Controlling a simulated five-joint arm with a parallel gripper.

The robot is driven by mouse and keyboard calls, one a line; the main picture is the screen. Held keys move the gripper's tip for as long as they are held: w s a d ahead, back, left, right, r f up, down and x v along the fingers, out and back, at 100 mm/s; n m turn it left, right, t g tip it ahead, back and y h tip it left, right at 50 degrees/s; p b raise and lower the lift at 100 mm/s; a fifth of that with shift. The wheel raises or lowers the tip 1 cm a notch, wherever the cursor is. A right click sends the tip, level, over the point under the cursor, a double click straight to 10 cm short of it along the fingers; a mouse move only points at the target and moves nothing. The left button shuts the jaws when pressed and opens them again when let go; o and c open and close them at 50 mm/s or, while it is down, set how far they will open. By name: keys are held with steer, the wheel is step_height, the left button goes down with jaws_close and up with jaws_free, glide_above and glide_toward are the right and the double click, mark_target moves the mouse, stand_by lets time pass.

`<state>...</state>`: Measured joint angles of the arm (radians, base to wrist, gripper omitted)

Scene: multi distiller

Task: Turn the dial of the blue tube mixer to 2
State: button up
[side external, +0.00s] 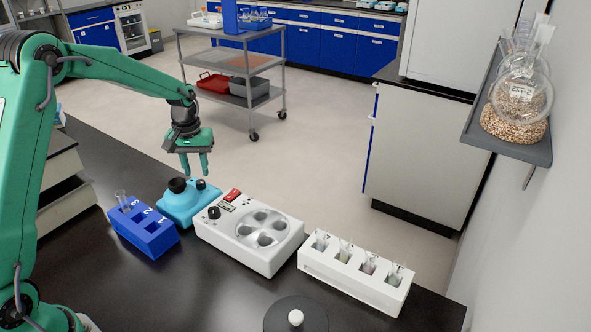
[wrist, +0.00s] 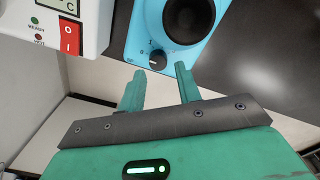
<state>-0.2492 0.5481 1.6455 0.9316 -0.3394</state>
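The light blue tube mixer (side external: 180,208) stands on the black bench, with a black round cup on top. Its small black dial (wrist: 158,57) sits near the mixer's edge in the wrist view, and the mixer body (wrist: 140,40) fills the top middle there. A white pointer line on the dial faces left, towards a small mark that looks like 0. My gripper (side external: 195,173) is just above the dial, pointing down. In the wrist view, my gripper (wrist: 160,70) has its two fingers apart with nothing between them, one to each side of the dial's near end.
A white heater-like device (side external: 250,245) with a red switch stands right beside the mixer. A blue numbered tube rack (side external: 150,238) with a tube is at the left. A dark round plate (side external: 280,315) lies in front.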

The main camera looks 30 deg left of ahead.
mark_target(199, 182)
steer(key=shift+d+f, duration=0.1)
steer(key=shift+f, duration=1.8)
steer(key=c, duration=0.7)
